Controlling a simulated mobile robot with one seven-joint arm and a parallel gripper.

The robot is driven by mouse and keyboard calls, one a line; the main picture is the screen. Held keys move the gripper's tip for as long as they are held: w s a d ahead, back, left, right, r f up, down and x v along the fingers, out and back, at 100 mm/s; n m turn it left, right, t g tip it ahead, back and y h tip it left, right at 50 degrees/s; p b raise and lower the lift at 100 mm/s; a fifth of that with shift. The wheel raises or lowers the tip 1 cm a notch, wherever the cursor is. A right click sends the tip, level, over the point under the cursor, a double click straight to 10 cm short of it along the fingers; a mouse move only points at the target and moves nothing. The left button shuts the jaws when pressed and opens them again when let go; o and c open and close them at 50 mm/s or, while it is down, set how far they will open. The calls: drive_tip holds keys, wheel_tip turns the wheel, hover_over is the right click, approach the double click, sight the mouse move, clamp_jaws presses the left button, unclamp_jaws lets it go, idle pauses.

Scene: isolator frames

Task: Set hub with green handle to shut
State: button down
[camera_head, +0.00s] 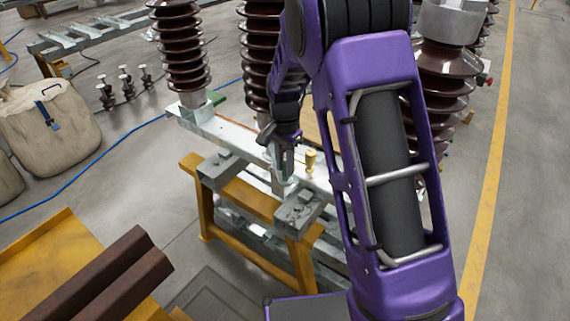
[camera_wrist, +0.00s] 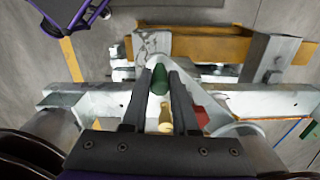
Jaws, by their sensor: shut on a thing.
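The green handle (camera_wrist: 160,78) shows in the wrist view between the two dark fingers of my gripper (camera_wrist: 159,80). The fingers are shut on it, one on each side. Pale grey metal (camera_wrist: 152,44) lies just beyond the handle; it looks like part of the hub, but its outline is partly covered. In the head view my gripper (camera_head: 286,155) points down at the metal beam between the insulators, and the handle cannot be made out there. A small brass piece (camera_wrist: 166,120) is closer to the palm, and it also shows in the head view (camera_head: 311,161).
Brown ribbed insulators (camera_head: 183,50) stand at both ends of the galvanised beam (camera_head: 225,128). A yellow support frame (camera_head: 248,200) is below. A red part (camera_wrist: 201,116) sits right of the fingers.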

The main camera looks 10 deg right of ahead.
drive_tip(key=c, duration=0.9)
unclamp_jaws()
drive_tip(key=shift+w+a, duration=0.15)
drive_tip(key=shift+w, duration=0.15)
drive_tip(key=shift+o, duration=1)
drive_tip(key=shift+s, duration=0.1)
wheel_tip(320, 180, up, 18)
drive_tip(key=shift+f+p, duration=0.25)
drive_tip(key=shift+p, duration=0.2)
